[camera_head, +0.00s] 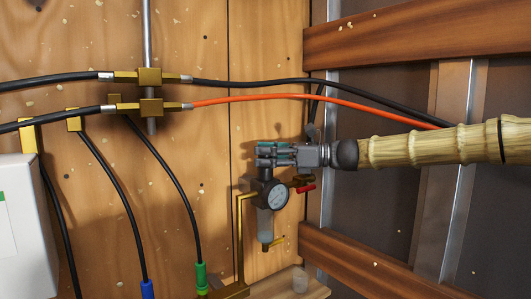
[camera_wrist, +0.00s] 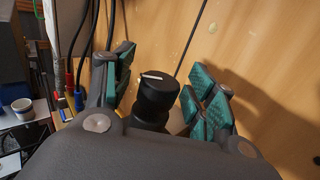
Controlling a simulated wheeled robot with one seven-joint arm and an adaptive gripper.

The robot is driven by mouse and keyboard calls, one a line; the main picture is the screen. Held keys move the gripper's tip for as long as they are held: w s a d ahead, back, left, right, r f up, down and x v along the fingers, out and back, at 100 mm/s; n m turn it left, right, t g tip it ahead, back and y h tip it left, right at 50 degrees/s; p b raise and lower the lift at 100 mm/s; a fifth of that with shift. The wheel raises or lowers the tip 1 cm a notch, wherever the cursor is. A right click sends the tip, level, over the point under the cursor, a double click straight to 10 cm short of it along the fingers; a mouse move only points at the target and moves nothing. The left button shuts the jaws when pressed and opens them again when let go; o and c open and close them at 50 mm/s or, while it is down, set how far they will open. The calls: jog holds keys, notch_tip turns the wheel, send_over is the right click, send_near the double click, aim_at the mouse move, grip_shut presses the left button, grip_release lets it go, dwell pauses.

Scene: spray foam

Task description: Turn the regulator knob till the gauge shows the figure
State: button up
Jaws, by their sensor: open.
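The black regulator knob (camera_wrist: 157,98) with a white line on top stands between the fingers of my gripper (camera_wrist: 163,78) in the wrist view. The teal finger pads are spread, one on each side, and a gap shows at the right pads; contact on the left is unclear. In the head view my gripper (camera_head: 276,153) is at the top of the regulator, and it hides the knob. The round white-faced gauge (camera_head: 278,196) is just below my gripper. Its needle and figures are too small to read. A clear bowl (camera_head: 265,229) hangs under the regulator.
A red valve handle (camera_head: 306,188) is close to the gauge's right. A brass pipe (camera_head: 239,240) runs down at its left. Black hoses and an orange hose (camera_head: 290,97) cross above. A white box (camera_head: 24,235) stands at the left, and a wooden beam (camera_head: 350,262) at lower right.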

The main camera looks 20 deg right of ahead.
jog(key=c, duration=1)
jog(key=shift+c, duration=0.2)
